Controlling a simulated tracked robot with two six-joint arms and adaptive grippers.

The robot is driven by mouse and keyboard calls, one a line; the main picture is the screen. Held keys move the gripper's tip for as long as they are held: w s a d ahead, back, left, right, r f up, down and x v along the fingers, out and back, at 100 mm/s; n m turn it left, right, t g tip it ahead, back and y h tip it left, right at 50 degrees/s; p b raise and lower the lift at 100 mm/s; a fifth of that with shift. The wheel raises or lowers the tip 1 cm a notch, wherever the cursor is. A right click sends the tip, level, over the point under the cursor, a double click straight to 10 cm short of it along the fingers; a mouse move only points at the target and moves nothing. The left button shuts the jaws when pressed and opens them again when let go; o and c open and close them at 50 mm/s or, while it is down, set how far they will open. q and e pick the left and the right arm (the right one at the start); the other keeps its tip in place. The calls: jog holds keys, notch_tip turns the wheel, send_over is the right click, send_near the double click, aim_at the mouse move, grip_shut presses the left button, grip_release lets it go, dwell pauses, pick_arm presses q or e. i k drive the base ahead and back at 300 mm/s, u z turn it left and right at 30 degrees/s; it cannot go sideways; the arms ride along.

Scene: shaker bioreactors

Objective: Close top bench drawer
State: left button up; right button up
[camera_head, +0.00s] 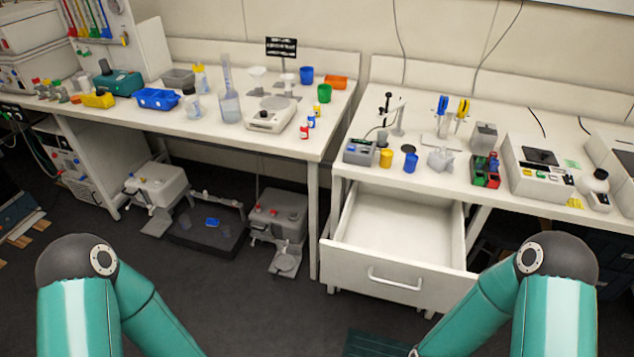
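The top bench drawer (398,267) is pulled out from under the right-hand bench (433,183) and stands open. Its inside looks empty. A metal bar handle (394,279) sits on its white front panel. My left arm enters at the lower left and bends down out of the picture, so its gripper is not seen. My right arm enters at the lower right and bends toward the lower middle, below and right of the drawer front. Its gripper is cut off by the bottom edge.
The right bench carries a grey meter (358,151), a yellow cup (386,158), a blue cup (410,163) and a white instrument (537,170). The left bench (200,127) holds glassware and a balance (270,115). Equipment (277,222) stands on the floor left of the drawer. Dark floor in front is mostly clear.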

aim_at(394, 244)
jog(key=u, duration=0.85)
jog(key=i, duration=0.15)
jog(key=z, duration=2.95)
jog(key=k, duration=0.5)
jog(key=u, duration=0.95)
jog(key=i, duration=0.6)
jog(key=z, duration=0.05)
